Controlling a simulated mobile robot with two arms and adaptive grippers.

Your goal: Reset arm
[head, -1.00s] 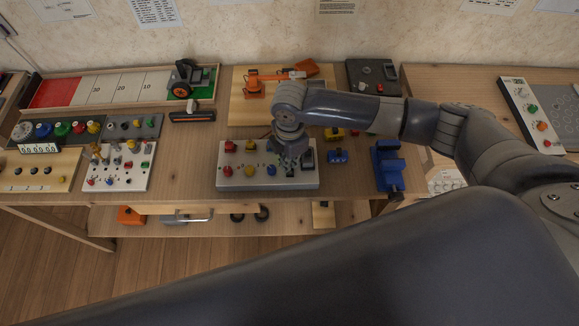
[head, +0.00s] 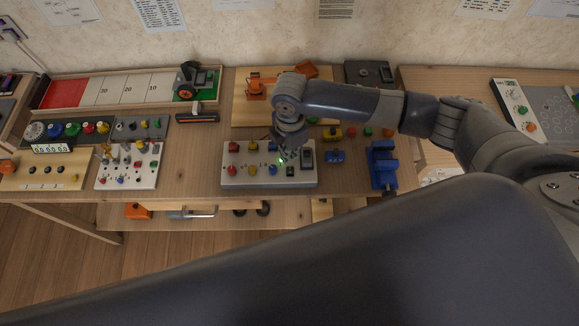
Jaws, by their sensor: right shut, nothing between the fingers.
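My right arm reaches in from the right side of the head view. My right gripper (head: 287,147) points down over the right part of a grey-white control panel (head: 240,179) with red, yellow and blue knobs. The gripper is shut and empty. A green light (head: 282,161) glows on the panel just below the fingertips. Whether the fingertips touch the panel cannot be told. My left gripper is not in view.
An orange toy arm (head: 256,82) is behind. A white button board (head: 128,168) lies left. Bare wood (head: 195,165) lies between the boards.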

